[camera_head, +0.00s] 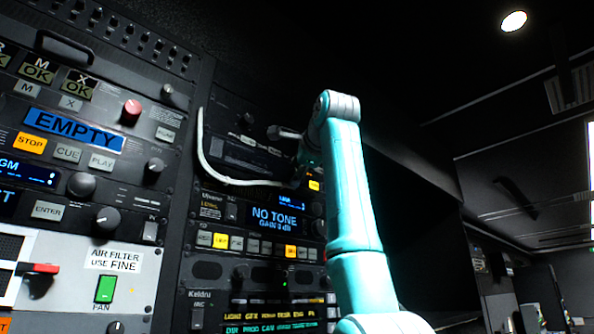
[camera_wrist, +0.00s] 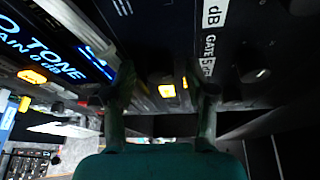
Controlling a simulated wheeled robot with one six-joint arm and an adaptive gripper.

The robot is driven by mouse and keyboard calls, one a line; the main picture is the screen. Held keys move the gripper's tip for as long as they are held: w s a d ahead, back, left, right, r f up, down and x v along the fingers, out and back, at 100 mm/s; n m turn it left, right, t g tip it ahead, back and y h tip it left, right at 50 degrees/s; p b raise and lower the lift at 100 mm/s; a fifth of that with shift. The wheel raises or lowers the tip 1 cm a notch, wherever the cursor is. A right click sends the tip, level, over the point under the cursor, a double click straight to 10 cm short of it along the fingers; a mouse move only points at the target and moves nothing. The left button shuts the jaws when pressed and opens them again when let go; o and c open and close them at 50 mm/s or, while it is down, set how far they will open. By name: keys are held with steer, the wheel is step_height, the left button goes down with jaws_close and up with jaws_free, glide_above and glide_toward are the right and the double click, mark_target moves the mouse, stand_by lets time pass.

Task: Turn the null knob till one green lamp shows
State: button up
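I see nothing held. In the head view my arm reaches up to the rack and hides most of the gripper, beside the unit whose display (camera_head: 274,218) reads "NO TONE". That display also shows tilted at the upper left of the wrist view (camera_wrist: 50,45). A dark round knob (camera_wrist: 255,75) lies right of the fingers, near a "GATE" label. No legible "null" label shows, so I cannot tell which knob is the null knob.
A pale cable (camera_head: 207,165) loops across the rack left of my arm. The left rack carries a red knob (camera_head: 131,111), an "EMPTY" display (camera_head: 72,130) and a green fan switch (camera_head: 105,289). Open aisle space lies to the right.

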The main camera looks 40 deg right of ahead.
steer(key=v, duration=1.2)
stand_by(0.6)
